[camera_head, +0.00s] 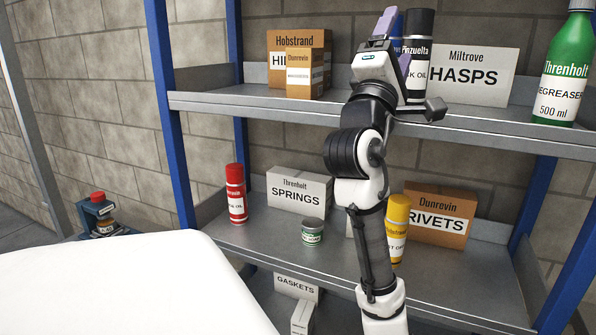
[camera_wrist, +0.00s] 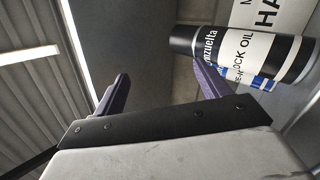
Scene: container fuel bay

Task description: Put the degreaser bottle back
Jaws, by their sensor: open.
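The degreaser bottle (camera_head: 564,70) is green with a white label reading "DEGREASER 500 ml". It stands upright on the upper shelf at the far right of the head view, its top cut off by the frame edge. It does not show in the wrist view. My gripper (camera_head: 394,38) is raised at the upper shelf, left of the bottle and well apart from it. In the wrist view my gripper (camera_wrist: 161,72) has its two purple fingers spread with nothing between them. A black lock oil can (camera_head: 419,32) stands close behind it, also seen in the wrist view (camera_wrist: 240,58).
A HASPS box (camera_head: 468,75) stands between the can and the bottle. Hobstrand and Dunrevin boxes (camera_head: 305,75) stand left on the upper shelf (camera_head: 240,100). The lower shelf holds a red can (camera_head: 236,195), a SPRINGS box (camera_head: 298,195), a yellow can (camera_head: 397,225) and a RIVETS box (camera_head: 440,215).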

